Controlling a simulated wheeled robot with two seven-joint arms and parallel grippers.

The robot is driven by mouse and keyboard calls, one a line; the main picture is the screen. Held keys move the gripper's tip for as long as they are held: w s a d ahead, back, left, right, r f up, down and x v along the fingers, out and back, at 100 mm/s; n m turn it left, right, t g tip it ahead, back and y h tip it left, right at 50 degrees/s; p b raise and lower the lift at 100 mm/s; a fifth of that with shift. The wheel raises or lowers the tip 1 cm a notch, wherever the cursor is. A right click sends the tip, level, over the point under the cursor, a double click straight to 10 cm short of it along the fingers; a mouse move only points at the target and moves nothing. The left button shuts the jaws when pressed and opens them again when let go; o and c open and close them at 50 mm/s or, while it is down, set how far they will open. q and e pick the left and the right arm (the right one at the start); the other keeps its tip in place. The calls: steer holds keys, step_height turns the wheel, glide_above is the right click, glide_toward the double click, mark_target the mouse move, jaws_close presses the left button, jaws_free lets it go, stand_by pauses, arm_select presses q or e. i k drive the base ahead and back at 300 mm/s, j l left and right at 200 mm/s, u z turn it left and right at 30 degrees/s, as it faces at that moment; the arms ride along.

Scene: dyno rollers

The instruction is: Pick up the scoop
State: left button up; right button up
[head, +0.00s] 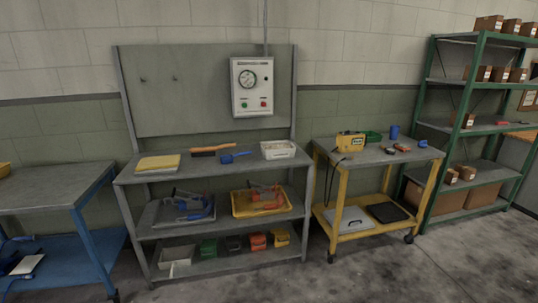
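A small blue tool that looks like the scoop (235,157) lies on the top of the grey workbench (150,178), near its middle. It lies between a brush with an orange handle (212,149) and a white tub (278,150). The scoop is small in the picture, so its exact shape is hard to tell. Neither of my grippers is in the head view.
A yellow stack (158,163) lies on the bench's left; lower shelves hold trays and bins. A blue-legged table (45,190) stands left, a yellow cart (365,157) right, and green shelving (455,83) beyond. Concrete floor (380,270) is free in front.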

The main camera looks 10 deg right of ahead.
mark_target(225, 159)
steer(key=i+l+u, duration=0.1)
steer(key=u, duration=0.25)
steer(key=i+l+u, duration=0.15)
steer(key=i+u, duration=0.2)
steer(key=i+l+u, duration=0.15)
steer(key=u, duration=0.2)
